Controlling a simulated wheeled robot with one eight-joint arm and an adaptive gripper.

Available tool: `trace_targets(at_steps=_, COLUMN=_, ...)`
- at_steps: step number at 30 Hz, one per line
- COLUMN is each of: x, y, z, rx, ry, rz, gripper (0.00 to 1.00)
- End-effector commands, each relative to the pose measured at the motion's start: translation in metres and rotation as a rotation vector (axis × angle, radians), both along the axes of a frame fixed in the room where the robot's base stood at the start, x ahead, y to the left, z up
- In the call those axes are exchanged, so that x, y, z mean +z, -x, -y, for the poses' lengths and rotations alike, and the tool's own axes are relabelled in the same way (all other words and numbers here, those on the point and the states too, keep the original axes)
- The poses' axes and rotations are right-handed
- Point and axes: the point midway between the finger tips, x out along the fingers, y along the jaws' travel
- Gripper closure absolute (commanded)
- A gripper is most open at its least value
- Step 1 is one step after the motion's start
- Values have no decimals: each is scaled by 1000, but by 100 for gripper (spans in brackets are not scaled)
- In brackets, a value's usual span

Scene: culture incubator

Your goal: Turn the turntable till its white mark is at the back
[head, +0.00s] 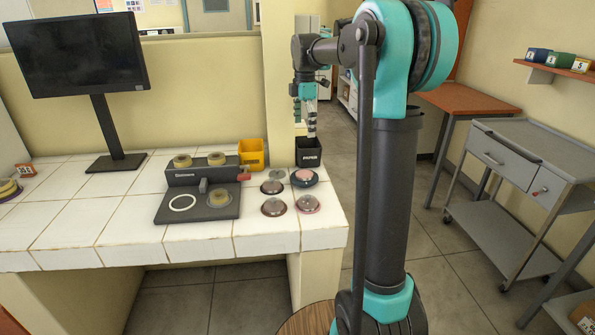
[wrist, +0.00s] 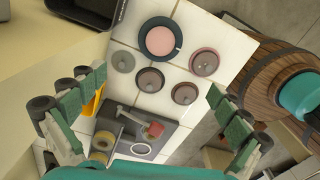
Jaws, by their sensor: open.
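The turntable (head: 305,182) is a dark round disc near the right end of the white tiled bench, with a pink round top. In the wrist view the turntable (wrist: 146,48) is in the upper middle, and a small pale mark seems to show on its right rim, the bench's front side. The mark is too small to make out in the head view. My gripper (head: 304,119) hangs above the back right of the bench, apart from the turntable. In the wrist view my gripper (wrist: 158,86) has its fingers spread wide with nothing between them.
Several grey-brown round dishes (head: 273,207) lie close to the turntable. A black bin (head: 308,153) stands just behind it, with a yellow bin (head: 251,154) to the left. A dark device (head: 178,178) with a white ring (head: 182,202) stands left. The bench's right edge is near.

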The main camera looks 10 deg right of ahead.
Motion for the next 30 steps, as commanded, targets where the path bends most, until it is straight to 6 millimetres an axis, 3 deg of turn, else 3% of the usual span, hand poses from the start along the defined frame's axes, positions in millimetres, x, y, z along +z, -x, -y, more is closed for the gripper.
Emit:
trace_targets(at_steps=5, x=-17, y=0, z=0, rx=5, ry=0, rz=-1, gripper=0)
trace_targets(at_steps=21, x=-122, y=0, z=0, rx=3, ry=0, rz=0, gripper=0)
trace_targets(at_steps=30, x=-164, y=0, z=0, rx=2, ry=0, rz=0, gripper=0)
